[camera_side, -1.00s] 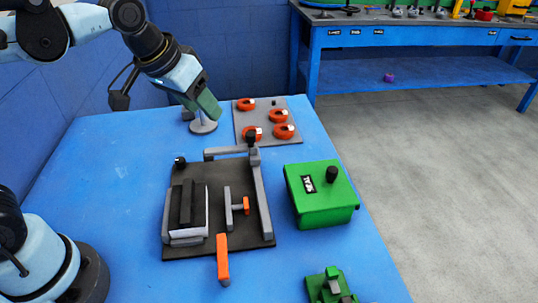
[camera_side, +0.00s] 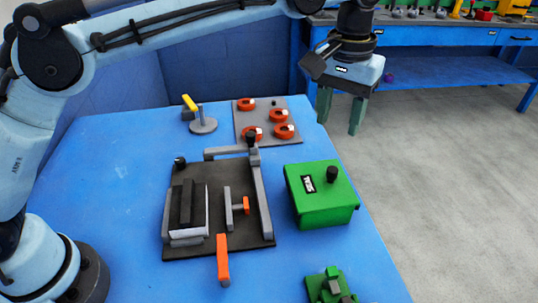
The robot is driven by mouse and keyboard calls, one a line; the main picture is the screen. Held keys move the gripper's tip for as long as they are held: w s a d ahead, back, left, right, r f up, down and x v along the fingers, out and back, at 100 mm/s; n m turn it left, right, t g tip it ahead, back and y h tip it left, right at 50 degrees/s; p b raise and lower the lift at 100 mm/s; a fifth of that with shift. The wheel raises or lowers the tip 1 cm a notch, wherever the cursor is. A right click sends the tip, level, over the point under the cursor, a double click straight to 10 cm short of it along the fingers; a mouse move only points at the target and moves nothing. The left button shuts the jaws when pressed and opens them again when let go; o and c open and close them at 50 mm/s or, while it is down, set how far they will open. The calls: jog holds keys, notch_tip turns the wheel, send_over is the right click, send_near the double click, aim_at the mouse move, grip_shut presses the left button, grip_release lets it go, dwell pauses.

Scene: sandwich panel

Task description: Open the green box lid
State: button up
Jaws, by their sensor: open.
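The green box (camera_side: 325,208) stands on the right part of the blue table. Its lid (camera_side: 312,173) is shut, with a black knob (camera_side: 332,174) on top and a small dark label beside the knob. My gripper (camera_side: 340,128) is in the air above and behind the box in the picture, fingers pointing down. Its two green fingers are apart with nothing between them. It does not touch the box.
A dark fixture plate (camera_side: 205,245) with grey bars and an orange handle (camera_side: 222,258) lies left of the box. A grey board (camera_side: 265,117) with orange rings is behind it. A yellow-topped stand (camera_side: 203,124) is at back left. A green part (camera_side: 330,288) sits in front.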

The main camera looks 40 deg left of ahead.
aim_at(333, 169)
jog(key=f, duration=1.2)
jog(key=shift+d+f, duration=0.25)
jog(key=shift+d, duration=0.15)
grip_shut()
